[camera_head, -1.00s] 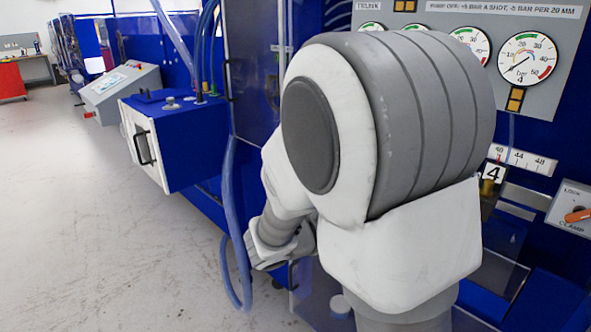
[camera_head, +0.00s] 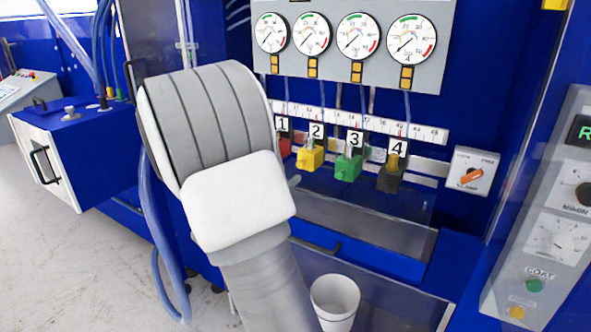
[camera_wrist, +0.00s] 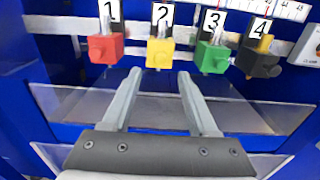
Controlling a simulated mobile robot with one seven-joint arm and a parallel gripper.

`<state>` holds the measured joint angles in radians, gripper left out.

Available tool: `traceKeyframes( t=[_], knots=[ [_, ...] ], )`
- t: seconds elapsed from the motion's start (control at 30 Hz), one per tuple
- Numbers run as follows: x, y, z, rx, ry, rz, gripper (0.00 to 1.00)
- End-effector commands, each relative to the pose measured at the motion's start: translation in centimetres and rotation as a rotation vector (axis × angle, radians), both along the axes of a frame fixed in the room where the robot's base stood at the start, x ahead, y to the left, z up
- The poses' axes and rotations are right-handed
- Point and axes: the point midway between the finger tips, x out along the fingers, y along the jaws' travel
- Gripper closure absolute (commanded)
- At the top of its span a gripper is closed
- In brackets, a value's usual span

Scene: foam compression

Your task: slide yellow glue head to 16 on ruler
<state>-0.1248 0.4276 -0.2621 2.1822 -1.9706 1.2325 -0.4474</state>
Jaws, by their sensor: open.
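The yellow glue head (camera_head: 311,158) bears the number 2 and hangs on a metal rail below the white ruler (camera_head: 345,122). It also shows in the wrist view (camera_wrist: 160,52), between the red and green heads. My gripper (camera_wrist: 159,75) is open and empty in the wrist view, its two fingers reaching up towards the yellow head, one on each side of its line. The fingertips appear to be below and short of the head, apart from it. In the head view my arm hides the gripper and the ruler's left end. Exact ruler readings are too small to tell.
The red head (camera_wrist: 105,48) is left of the yellow one; the green head (camera_wrist: 212,56) and black head (camera_wrist: 258,58) are to its right. A clamp switch box (camera_head: 472,171) stands right of the rail. A white cup (camera_head: 335,300) is below.

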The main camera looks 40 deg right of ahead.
Motion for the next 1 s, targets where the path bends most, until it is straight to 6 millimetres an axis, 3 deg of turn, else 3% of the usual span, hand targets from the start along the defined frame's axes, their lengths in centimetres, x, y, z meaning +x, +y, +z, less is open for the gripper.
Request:
traceKeyframes(
  t=[0.1,0.3,0.73,0.77,1.0],
  knots=[
    [0.9,-2.5,0.0,-0.001,0.0,-0.005,0.41],
    [2.0,-5.1,0.0,0.0,0.0,-0.003,0.41],
    [2.5,-6.1,0.0,0.0,0.0,0.0,0.41],
    [2.5,-6.1,0.0,0.0,0.0,0.0,0.42],
    [2.5,-6.1,0.0,0.0,0.0,0.0,0.86]
  ],
)
